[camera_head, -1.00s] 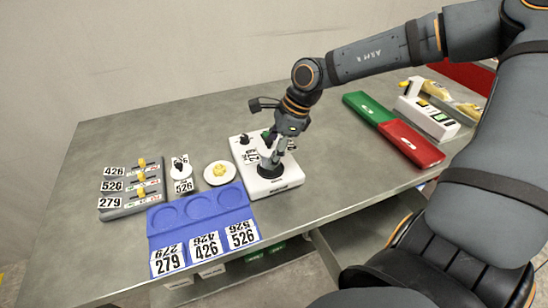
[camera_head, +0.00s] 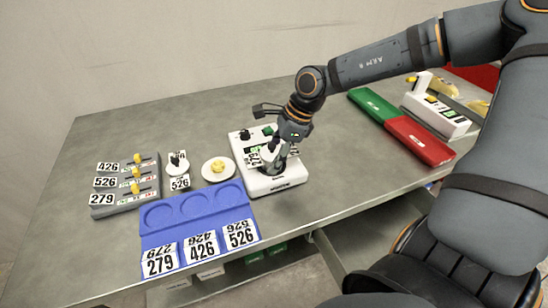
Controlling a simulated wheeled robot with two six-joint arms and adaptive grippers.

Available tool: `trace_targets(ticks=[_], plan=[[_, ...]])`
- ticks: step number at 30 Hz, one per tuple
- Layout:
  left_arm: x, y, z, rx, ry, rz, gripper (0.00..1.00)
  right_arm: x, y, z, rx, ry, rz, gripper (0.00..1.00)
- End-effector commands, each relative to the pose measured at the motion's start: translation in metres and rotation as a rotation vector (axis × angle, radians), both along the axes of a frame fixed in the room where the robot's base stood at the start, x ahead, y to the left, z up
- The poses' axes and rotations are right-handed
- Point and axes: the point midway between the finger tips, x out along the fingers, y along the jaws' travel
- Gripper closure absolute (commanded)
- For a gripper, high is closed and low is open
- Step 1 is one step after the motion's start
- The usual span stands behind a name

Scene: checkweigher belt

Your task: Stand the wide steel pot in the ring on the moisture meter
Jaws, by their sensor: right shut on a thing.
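The white moisture meter (camera_head: 287,181) stands on the grey bench, near the middle of the view. My right gripper (camera_head: 277,146) is over its near part and is shut on a pale, rounded pot (camera_head: 268,158) that I take for the wide steel pot. A label 279 (camera_head: 253,157) shows at the pot's left side. The pot is at the place of the dark ring and hides most of it. I cannot tell whether the pot rests in the ring or is just above it. My left gripper is not in view.
A blue tray (camera_head: 190,226) with round recesses and labels 279, 426 and 526 lies at the front. Left of the meter are a white dish (camera_head: 232,170) with yellow contents and a grey rack (camera_head: 118,203). Green (camera_head: 372,107) and red (camera_head: 428,146) trays lie right.

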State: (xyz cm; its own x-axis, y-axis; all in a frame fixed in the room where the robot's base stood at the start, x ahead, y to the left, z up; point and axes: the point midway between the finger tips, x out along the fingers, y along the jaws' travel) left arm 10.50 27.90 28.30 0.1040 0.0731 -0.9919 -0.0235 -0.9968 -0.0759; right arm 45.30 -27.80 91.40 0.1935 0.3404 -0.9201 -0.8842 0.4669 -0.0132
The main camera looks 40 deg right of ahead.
Motion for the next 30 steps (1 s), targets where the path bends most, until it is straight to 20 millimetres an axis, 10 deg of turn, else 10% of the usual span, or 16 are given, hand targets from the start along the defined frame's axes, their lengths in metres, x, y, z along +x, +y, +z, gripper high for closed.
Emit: trace_targets(ticks=[5,6,10,30], plan=[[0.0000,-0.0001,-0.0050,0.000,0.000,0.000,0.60,-0.0068,0.0026,-0.0106,0.000,0.021,0.012,0.94],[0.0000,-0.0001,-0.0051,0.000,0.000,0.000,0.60,-0.0074,0.0028,-0.0112,-0.001,0.022,0.013,0.41],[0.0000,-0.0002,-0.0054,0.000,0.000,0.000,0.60,-0.0074,0.0026,-0.0112,-0.001,0.023,0.013,0.24],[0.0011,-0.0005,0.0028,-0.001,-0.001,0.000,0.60,-0.0042,0.0013,-0.0015,-0.001,0.013,0.008,0.24]])
